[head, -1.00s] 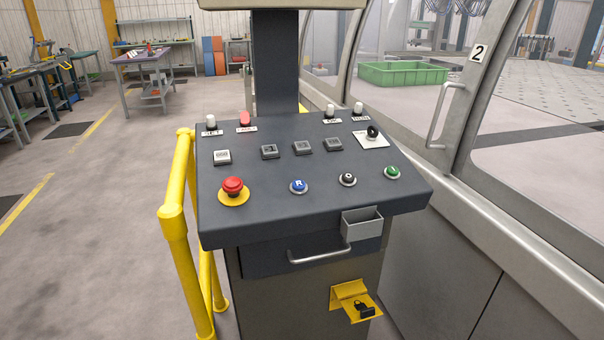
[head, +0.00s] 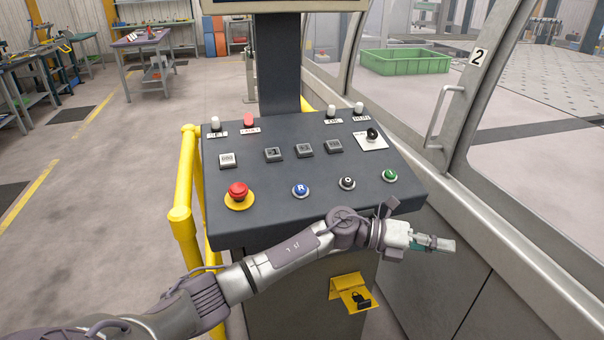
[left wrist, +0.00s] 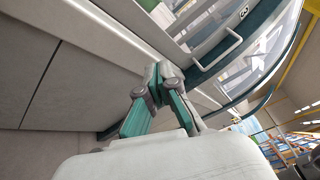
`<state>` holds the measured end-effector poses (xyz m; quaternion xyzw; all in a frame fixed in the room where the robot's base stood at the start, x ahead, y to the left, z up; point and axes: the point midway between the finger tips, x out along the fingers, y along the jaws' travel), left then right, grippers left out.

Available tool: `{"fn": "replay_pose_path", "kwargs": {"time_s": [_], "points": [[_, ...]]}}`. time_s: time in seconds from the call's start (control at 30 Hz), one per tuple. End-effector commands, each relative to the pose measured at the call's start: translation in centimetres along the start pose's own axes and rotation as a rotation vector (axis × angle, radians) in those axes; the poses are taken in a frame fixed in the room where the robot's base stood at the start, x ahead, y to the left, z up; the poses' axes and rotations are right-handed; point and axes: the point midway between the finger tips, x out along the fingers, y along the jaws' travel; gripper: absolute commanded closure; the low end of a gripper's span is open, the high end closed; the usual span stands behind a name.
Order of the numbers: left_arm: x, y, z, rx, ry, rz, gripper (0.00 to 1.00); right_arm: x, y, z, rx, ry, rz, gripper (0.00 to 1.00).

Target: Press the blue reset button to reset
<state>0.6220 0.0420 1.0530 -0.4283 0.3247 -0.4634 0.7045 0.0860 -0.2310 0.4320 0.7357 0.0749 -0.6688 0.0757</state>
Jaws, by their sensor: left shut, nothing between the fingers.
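The blue reset button (head: 300,190), marked R, sits in the front row of the sloping dark control panel (head: 260,215). It is between the red emergency stop and a black button, and nothing covers it. My left arm comes in from the left across the front of the panel. My left gripper (head: 450,246) is shut and empty, past the panel's right front corner, to the right of and lower than the blue button. In the left wrist view the gripper's teal-padded fingers (left wrist: 160,110) point toward the machine's side; the button is not in that view. My right gripper is not in view.
A red emergency stop (head: 238,194) is left of the blue button; a black button (head: 347,184) and a green button (head: 390,175) are right of it. A yellow rail (head: 184,180) stands at the panel's left. The machine's door handle (head: 440,118) is to the right.

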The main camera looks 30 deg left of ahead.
Motion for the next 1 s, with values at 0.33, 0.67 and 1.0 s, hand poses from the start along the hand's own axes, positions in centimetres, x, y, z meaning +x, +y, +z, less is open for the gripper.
{"fn": "replay_pose_path", "kwargs": {"time_s": [0.33, 0.67, 1.0], "points": [[-16.6, -4.3, 8.7, 0.703, 0.806, 0.795, 1.0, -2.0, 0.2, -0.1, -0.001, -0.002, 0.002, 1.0], [-30.6, -10.5, 14.4, 0.648, 1.005, 1.302, 1.0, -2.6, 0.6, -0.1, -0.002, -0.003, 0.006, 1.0], [-31.0, -10.7, 14.4, 0.641, 1.011, 1.317, 1.0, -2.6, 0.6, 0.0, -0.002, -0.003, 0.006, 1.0]]}}
